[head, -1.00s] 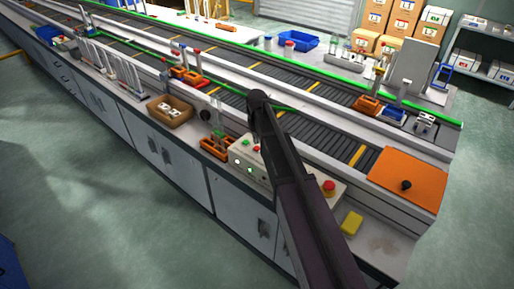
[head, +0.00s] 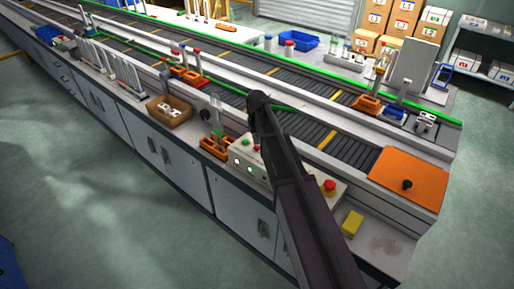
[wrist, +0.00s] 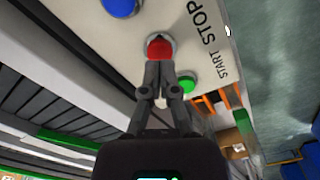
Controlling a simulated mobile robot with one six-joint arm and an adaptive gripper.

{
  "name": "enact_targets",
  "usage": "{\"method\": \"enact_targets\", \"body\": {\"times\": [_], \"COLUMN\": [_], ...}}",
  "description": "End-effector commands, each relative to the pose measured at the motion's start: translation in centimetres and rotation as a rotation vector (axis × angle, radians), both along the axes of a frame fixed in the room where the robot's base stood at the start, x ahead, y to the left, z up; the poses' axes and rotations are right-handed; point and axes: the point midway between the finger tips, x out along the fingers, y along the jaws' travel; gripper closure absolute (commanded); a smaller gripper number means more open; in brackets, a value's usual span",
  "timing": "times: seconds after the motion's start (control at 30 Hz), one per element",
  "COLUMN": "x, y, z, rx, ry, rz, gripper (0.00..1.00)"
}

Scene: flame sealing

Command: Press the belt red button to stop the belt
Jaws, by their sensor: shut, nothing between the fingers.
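The red button (wrist: 159,47) sits in a pale ring on the light control panel, near the printed word STOP, in the wrist view. My gripper (wrist: 158,63) is shut and empty, its fingertips overlapping the button's lower edge in that view. I cannot tell whether they touch it. A green button (wrist: 187,84) is to the right and below, near the word START, and a blue button (wrist: 121,5) is at the top. In the head view the control box (head: 247,168) is partly hidden behind my arm, and my fingertips are hidden there.
A larger red mushroom button (head: 329,185) stands to the right of my arm. A yellow block (head: 352,223) and an orange plate (head: 408,180) lie further right. An orange rack (head: 216,148) and a cardboard box (head: 169,110) stand left of the control box.

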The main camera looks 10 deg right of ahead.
Motion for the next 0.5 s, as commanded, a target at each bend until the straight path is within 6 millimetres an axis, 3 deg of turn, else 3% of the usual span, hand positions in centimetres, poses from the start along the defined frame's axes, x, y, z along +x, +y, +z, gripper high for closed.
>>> {"method": "enact_targets", "body": {"times": [0.5], "x": [0.00], "y": [0.00], "z": [-0.61], "rx": [0.000], "ry": [0.000], "rz": [0.000], "gripper": [1.00]}}
